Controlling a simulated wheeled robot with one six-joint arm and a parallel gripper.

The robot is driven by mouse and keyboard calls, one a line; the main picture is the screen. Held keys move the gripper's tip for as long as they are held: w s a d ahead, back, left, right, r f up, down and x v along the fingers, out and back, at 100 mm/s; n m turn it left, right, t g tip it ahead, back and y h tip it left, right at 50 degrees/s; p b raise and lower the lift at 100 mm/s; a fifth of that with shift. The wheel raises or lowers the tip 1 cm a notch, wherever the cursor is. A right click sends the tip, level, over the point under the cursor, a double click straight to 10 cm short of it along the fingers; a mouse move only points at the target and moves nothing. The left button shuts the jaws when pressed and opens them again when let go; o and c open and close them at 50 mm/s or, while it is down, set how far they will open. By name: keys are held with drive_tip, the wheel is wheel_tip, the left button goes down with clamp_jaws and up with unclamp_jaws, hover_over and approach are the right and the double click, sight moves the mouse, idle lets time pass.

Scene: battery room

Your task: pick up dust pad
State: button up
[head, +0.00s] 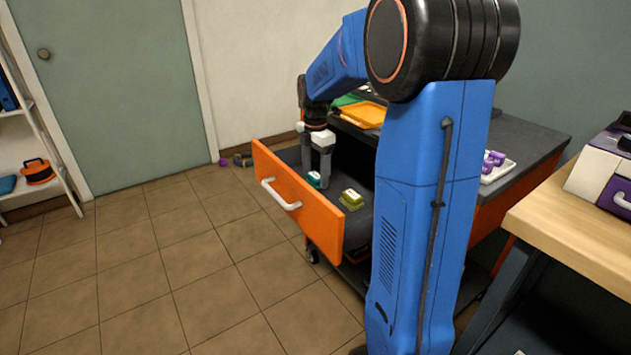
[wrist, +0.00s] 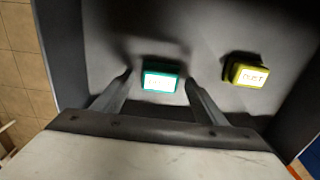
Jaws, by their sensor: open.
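Two small labelled blocks lie in the open drawer. The teal block (head: 314,181) also shows in the wrist view (wrist: 160,76); its white label is too blurred to read. The yellow-green block (head: 351,200) lies to its right, also in the wrist view (wrist: 248,75); its label is blurred, possibly starting with D. I cannot tell for sure which is the dust pad. My gripper (head: 317,178) points down into the drawer, open. In the wrist view its fingertips (wrist: 159,79) appear on either side of the teal block, with gaps on both sides.
The drawer's orange front (head: 300,205) with a white handle stands pulled out from the dark cart (head: 540,135). The drawer walls are close around my gripper. A wooden table (head: 580,225) stands at the right. A white tray (head: 505,170) with purple items sits on the cart.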

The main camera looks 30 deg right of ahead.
sight(316, 175)
drive_tip(key=shift+c, duration=0.6)
drive_tip(key=c, duration=0.9)
wheel_tip(316, 175, up, 10)
drive_tip(key=o, duration=0.5)
drive_tip(key=c, duration=0.4)
